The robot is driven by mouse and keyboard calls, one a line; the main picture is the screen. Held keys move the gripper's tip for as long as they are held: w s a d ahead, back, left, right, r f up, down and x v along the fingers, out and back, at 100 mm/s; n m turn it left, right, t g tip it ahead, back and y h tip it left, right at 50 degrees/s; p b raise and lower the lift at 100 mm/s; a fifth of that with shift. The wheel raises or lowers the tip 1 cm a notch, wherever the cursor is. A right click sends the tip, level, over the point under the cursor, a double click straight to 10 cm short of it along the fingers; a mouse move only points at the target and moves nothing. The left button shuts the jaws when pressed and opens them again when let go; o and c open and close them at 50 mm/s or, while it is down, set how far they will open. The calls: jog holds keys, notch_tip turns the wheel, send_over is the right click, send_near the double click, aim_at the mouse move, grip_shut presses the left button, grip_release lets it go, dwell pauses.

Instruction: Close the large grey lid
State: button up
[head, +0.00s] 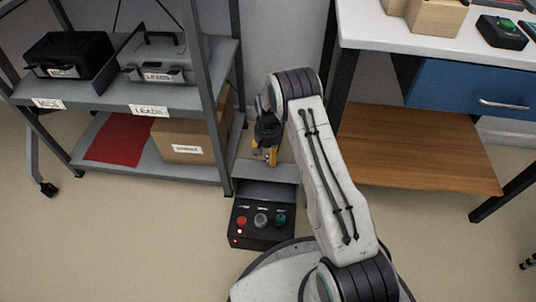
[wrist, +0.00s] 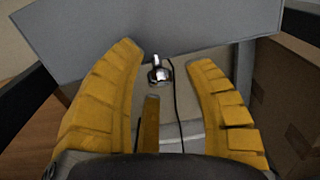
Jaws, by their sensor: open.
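A grey box-like unit (head: 265,172) stands on the floor between the shelf rack and the workbench. A broad flat grey panel (wrist: 150,30), which looks like the large lid, spans the top of the wrist view; I cannot tell its exact angle. My gripper (head: 266,155) points down over the back of the grey unit in the head view. Whether a finger touches the panel is unclear.
A black control box (head: 262,222) with a red button and knobs sits in front of the grey unit. A shelf rack (head: 205,95) at left holds a black case (head: 68,52) and a grey case (head: 160,58). A workbench (head: 440,35) with a lower wooden shelf stands at right.

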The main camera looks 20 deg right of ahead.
jog(key=shift+c, duration=0.4)
grip_shut()
jog(key=shift+s, duration=0.1)
